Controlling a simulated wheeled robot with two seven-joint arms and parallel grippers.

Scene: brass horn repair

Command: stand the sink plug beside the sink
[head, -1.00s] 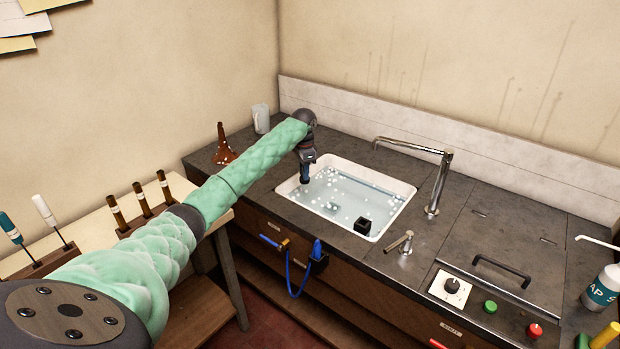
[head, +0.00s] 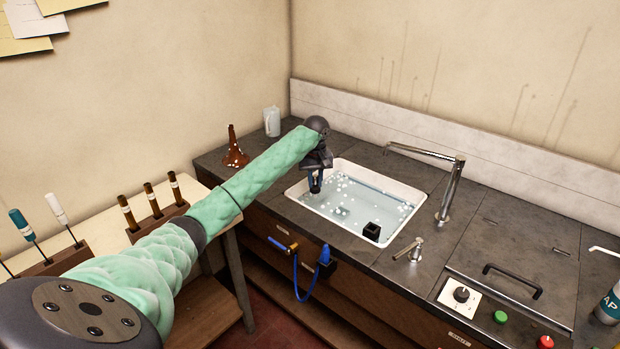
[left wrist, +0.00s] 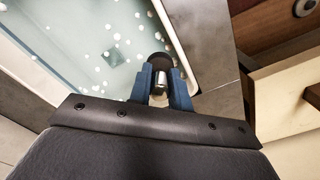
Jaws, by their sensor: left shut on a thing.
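The sink (head: 298,203) is a white-rimmed basin of water with white suds, set in the dark counter. My left gripper (head: 316,187) is over the sink's left end. In the left wrist view, its blue fingers (left wrist: 163,88) are shut on the metal grip of a dark, round-ended piece, which looks like the sink plug (left wrist: 161,60). The plug is above the sink near the rim; I cannot tell how high. My right gripper is not in view.
A black block (head: 371,231) sits in the sink's near right corner. A tall faucet (head: 450,190) and a short metal fitting (head: 411,250) stand right of the sink. A brown funnel-shaped item (head: 234,150) and a clear jug (head: 272,121) stand at the back left. Counter left of the sink is clear.

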